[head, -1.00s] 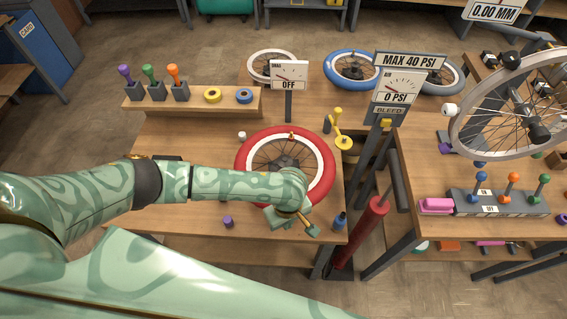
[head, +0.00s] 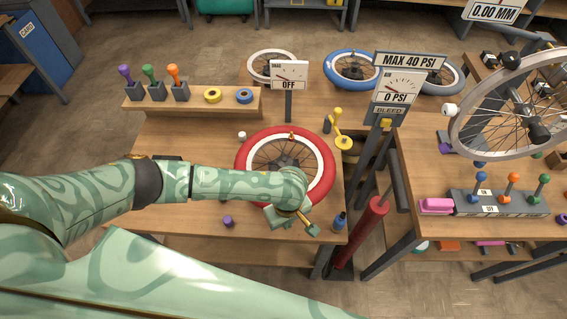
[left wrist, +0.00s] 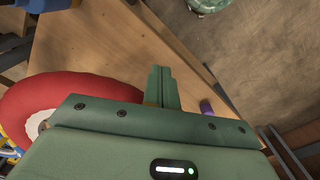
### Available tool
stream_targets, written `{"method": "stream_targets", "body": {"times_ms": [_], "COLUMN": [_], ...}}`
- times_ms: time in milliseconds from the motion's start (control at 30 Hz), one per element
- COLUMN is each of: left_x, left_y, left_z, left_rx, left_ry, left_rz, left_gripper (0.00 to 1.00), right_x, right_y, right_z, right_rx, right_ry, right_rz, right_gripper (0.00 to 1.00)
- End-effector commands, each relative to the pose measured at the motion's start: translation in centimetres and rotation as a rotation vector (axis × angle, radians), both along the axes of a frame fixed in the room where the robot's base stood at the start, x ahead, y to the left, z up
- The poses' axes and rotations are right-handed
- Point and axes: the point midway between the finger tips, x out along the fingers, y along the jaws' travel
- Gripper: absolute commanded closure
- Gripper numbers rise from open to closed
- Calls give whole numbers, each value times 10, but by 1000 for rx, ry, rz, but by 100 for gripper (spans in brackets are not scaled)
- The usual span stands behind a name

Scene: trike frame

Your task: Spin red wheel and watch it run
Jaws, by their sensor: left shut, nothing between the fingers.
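The red wheel (head: 326,180), with a red tyre, pale rim and thin spokes, lies flat on the middle wooden table. Part of its red tyre shows at the left of the left wrist view (left wrist: 50,95). My left gripper (head: 306,226) is shut and empty at the wheel's near side, by the table's front edge. Its closed fingers show in the left wrist view (left wrist: 162,85), pointing to bare wood beside the tyre. My left forearm hides the near left part of the wheel. I cannot tell whether the fingers touch the tyre. My right gripper is not in view.
A dial marked OFF (head: 289,76) stands behind the wheel. A yellow crank-like part (head: 338,130) and a pressure gauge (head: 397,90) stand to its right. A purple cap (head: 228,221) and a blue bottle (head: 339,221) are near the front edge. A red pump (head: 362,230) stands beside the table.

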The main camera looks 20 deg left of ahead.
Motion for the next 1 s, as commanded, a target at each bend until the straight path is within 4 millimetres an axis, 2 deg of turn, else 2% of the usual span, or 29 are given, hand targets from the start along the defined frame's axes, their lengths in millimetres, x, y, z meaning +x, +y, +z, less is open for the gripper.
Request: {"method": "stream_targets", "body": {"times_ms": [333,433,600,733,833,1000], "left_x": [6,-1,-16,-27,-31,-33], "left_y": [6,30,90,129,144,147], "left_z": [2,8,10,6,3,7], "left_rx": [1,6,7,6,3,0], "left_ry": [0,2,2,2,0,0], "left_rz": [2,6,8,5,2,0], "left_gripper": [100,100,100,100,100,100], "right_x": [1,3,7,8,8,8], "right_y": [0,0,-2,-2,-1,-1], "right_z": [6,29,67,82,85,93], "right_rx": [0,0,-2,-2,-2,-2], "right_ry": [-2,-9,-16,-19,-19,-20], "right_rz": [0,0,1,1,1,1], "right_gripper": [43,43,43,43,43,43]}}
